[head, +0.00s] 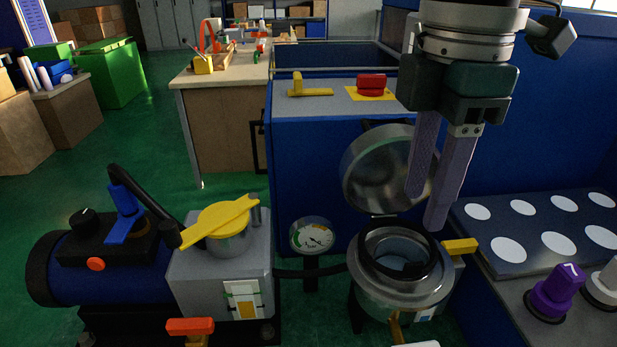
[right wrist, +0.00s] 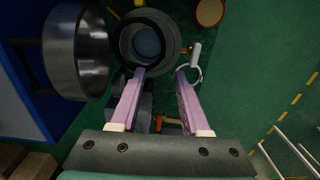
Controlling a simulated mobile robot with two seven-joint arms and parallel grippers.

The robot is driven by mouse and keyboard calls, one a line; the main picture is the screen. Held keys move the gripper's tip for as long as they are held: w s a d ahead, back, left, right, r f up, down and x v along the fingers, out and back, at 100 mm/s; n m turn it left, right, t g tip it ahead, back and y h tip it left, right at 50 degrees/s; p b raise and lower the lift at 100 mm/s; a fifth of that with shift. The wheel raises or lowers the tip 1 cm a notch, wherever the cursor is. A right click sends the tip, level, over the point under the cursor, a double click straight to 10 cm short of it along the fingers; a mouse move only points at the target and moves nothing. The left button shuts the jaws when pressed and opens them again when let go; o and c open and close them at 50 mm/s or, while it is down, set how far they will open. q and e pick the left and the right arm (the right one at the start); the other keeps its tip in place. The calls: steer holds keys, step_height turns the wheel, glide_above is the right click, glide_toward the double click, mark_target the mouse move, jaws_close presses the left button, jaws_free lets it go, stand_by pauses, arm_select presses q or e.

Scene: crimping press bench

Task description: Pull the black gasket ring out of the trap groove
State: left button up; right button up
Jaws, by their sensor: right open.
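The steel trap (head: 444,285) stands open at the lower middle of the head view, its round lid (head: 372,165) tilted up behind it. The black gasket ring (head: 367,256) lies around the trap's mouth; I cannot tell how deep it sits in the groove. In the right wrist view the ring (right wrist: 126,42) shows at the top, left of centre. My right gripper (head: 426,212) is open and empty, fingers pointing down above the trap's back right. In the right wrist view its left fingertip (right wrist: 160,72) overlaps the trap's near edge. Contact is unclear. My left gripper is out of view.
A yellow handle (head: 460,246) sticks out right of the trap. A gauge (head: 312,236) and a blue tank with a yellow lever (head: 220,218) stand left. A panel with white discs (head: 509,250) and a purple knob (head: 556,290) lie right. A blue cabinet stands behind.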

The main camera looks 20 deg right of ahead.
mark_target(412, 263)
steer(key=f, duration=0.3)
steer(key=shift+s+f, duration=0.4)
step_height(412, 263, down, 6)
steer(key=shift+w+d+r, duration=0.1)
steer(key=shift+d+r, duration=0.05)
steer(key=shift+r, duration=0.1)
jaws_close()
